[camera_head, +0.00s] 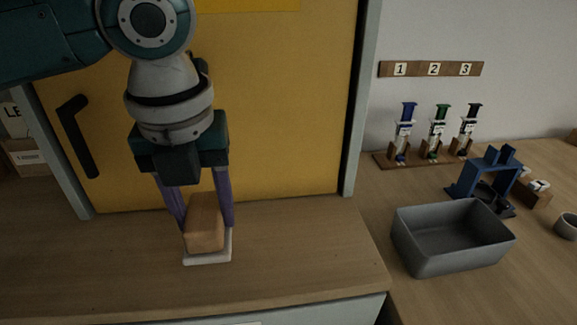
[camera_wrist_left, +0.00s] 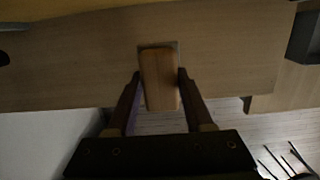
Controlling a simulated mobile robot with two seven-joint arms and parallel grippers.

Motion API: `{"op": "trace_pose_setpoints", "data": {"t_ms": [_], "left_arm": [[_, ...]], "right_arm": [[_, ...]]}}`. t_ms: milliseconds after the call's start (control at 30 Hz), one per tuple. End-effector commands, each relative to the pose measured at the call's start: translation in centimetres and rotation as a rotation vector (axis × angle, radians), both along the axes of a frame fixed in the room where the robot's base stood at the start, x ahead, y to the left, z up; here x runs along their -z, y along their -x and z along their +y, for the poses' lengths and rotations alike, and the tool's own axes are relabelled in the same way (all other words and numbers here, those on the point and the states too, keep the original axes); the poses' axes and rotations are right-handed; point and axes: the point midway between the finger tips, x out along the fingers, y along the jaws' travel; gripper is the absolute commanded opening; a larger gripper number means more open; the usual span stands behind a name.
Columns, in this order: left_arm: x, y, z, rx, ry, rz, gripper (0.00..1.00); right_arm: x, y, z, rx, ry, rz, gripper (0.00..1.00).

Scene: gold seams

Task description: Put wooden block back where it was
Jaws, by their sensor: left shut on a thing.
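The wooden block (camera_head: 204,226) is a light brown upright block at the wooden counter (camera_head: 300,240), in front of the yellow door. A thin pale square pad (camera_head: 208,259) shows at its foot; I cannot tell whether the block touches it. My left gripper (camera_head: 203,225) points down with its purple fingers on either side of the block, shut on it. In the left wrist view the block (camera_wrist_left: 160,78) sits between the two fingertips, with a pale edge of the pad behind it. My right gripper is not in view.
The yellow door (camera_head: 270,110) stands close behind the block. To the right are a grey bin (camera_head: 452,237), a blue stand (camera_head: 487,178), and a rack of three syringe-like items (camera_head: 427,155) below a numbered strip (camera_head: 431,69). The counter right of the block is clear.

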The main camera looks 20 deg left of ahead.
Motion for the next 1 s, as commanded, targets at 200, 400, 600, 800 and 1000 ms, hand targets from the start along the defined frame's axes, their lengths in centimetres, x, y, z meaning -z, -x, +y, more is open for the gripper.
{"op": "trace_pose_setpoints", "data": {"t_ms": [200,400,600,800,1000], "left_arm": [[3.3,0.1,0.0,0.000,0.000,0.004,0.07],[3.4,0.0,0.0,0.000,0.000,0.001,0.07],[3.5,0.1,0.0,0.000,0.000,0.001,0.58],[3.5,0.1,0.0,0.000,0.000,0.001,0.81],[3.5,0.0,0.0,0.000,0.000,0.001,0.82]], "right_arm": [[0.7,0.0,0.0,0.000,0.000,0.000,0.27],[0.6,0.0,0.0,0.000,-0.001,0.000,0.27],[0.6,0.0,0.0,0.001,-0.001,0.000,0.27],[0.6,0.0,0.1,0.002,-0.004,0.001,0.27],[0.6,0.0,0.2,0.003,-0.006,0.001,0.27]]}}
